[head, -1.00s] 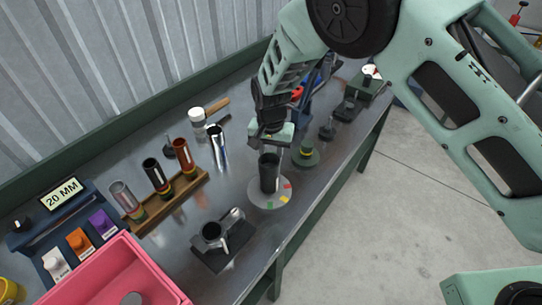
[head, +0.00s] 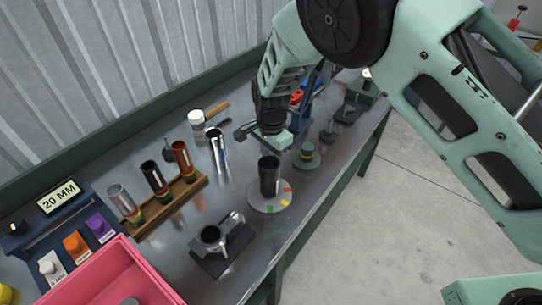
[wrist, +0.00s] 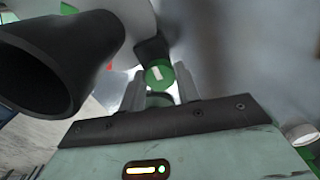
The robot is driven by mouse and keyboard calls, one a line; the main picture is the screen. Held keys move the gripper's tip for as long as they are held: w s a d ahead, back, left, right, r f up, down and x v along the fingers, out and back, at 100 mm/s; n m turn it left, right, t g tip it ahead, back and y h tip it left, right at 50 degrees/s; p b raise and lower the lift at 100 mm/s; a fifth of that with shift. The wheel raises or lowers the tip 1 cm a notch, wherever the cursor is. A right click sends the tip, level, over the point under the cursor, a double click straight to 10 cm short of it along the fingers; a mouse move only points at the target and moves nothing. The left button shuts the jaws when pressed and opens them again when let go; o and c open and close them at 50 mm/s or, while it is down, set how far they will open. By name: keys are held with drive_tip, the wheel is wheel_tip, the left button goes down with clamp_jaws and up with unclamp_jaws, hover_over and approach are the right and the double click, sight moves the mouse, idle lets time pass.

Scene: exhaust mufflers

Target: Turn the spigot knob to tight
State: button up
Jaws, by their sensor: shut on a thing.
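A black upright tube (head: 269,177) stands on a pale round base (head: 254,198) with red, yellow and green marks. In the wrist view the tube (wrist: 80,50) fills the left, its open mouth towards me. A round green face with a white bar, which looks like the spigot knob (wrist: 158,73), shows at my fingertips, beside the tube. My gripper (head: 271,146) is just behind and above the tube's mouth in the head view; the wrist view shows its two pale fingers (wrist: 160,88) close together. The head view does not show the knob; the exact finger contact is unclear.
A green round base with a short banded post (head: 307,153) stands to the right. A dark plate with a metal fitting (head: 222,243) is in front. A wooden rack (head: 175,203) of tubes and a pink bin (head: 112,275) are at left. The bench's front edge is close.

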drive_tip(key=shift+r, duration=0.1)
idle(0.3)
drive_tip(key=o, duration=1)
drive_tip(key=shift+c, duration=0.2)
wheel_tip(320, 180, up, 17)
drive_tip(key=b, duration=0.3)
drive_tip(key=shift+r+b, duration=0.2)
drive_tip(key=shift+b, duration=0.1)
drive_tip(key=s+d+n, duration=0.4)
drive_tip(key=s+n, duration=0.1)
drive_tip(key=s, duration=0.5)
drive_tip(key=s+d+n, duration=0.5)
drive_tip(key=s+n, duration=0.1)
drive_tip(key=s, duration=0.4)
drive_tip(key=s+d+n, duration=0.5)
drive_tip(key=s+n, duration=0.1)
drive_tip(key=s, duration=0.4)
drive_tip(key=shift+s+r+y, duration=0.2)
drive_tip(key=shift+r+y, duration=0.1)
drive_tip(key=shift+r, duration=0.05)
